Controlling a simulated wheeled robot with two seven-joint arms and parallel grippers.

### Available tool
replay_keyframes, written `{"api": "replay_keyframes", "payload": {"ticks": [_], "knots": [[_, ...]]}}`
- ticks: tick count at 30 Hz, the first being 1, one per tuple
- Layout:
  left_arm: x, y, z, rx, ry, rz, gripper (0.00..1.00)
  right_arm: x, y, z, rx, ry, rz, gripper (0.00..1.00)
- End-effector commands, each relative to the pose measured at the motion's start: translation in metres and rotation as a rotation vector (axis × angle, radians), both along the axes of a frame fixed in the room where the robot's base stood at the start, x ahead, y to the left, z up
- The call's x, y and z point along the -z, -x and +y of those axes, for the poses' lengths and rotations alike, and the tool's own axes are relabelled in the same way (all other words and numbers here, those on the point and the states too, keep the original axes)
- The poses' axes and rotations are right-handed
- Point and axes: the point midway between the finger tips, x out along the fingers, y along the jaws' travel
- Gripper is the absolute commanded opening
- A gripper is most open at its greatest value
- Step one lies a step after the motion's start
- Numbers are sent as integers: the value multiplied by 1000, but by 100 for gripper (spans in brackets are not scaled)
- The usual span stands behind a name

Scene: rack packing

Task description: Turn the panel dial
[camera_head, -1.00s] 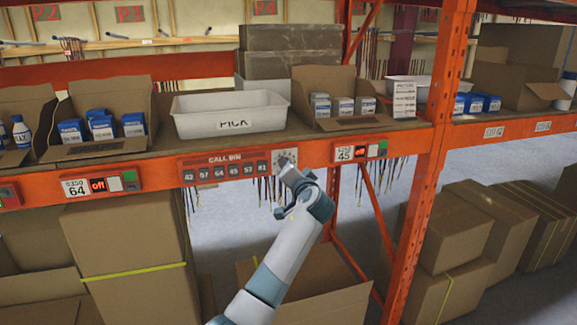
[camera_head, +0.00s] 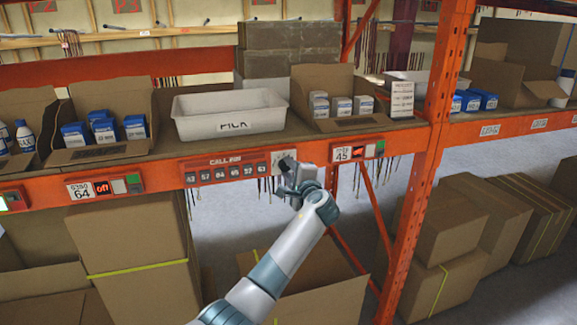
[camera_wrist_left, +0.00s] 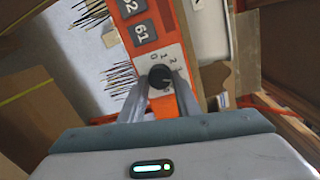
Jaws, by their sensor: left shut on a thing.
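The panel dial is a round black knob (camera_wrist_left: 161,77) on a white plate with numbers around it, in the left wrist view. In the head view the dial plate (camera_head: 279,157) sits at the right end of the red CALL BIN panel (camera_head: 226,171), and the gripper partly covers it. My left gripper (camera_head: 287,176) is in front of the dial. In the left wrist view its two fingers (camera_wrist_left: 161,92) are on either side of the knob and shut on it. My right gripper is not in view.
A white PICK tray (camera_head: 195,130) stands on the shelf above the panel. Open cartons with small blue-and-white boxes (camera_head: 341,107) stand beside it. An orange rack post (camera_head: 421,180) rises to the right. Cardboard boxes (camera_head: 125,232) fill the space below.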

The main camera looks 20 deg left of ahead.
Motion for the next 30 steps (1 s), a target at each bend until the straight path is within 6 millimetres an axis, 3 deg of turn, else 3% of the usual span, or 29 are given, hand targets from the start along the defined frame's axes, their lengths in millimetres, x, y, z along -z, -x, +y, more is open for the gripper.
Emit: {"api": "replay_keyframes", "payload": {"ticks": [9, 24, 25, 27, 30], "knots": [[0, 0, -1, 2, -125, 85, 7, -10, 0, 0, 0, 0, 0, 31], [1, 0, -1, 1, -147, 100, 7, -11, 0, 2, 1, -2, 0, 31], [1, 0, -1, 1, -147, 100, 32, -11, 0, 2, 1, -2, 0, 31], [1, 0, -1, 1, -147, 100, 48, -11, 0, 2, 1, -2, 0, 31], [1, 0, -1, 1, -146, 99, 48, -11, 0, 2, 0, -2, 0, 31]]}}
